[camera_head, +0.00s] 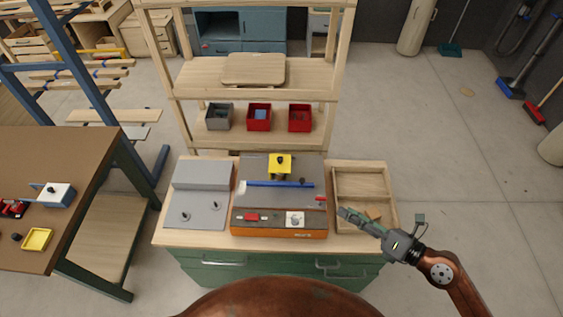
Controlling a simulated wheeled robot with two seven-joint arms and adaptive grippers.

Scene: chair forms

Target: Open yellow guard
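The yellow guard (280,161) is a small block with a dark round spot, at the back of the grey-topped machine (253,204) on the workbench. It appears lowered over the machine's top, but what lies under it is hidden. A blue bar (280,184) runs across the machine in front of it. My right gripper (344,212) is to the right of the machine, over the front of the wooden tray, well apart from the guard. My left gripper is not in view.
The machine's orange-edged front carries a red button (251,217) and a white knob (295,218). A grey plate (196,208) with two pegs lies at left. The wooden tray (364,170) is at right. A shelf with red bins (299,118) stands behind.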

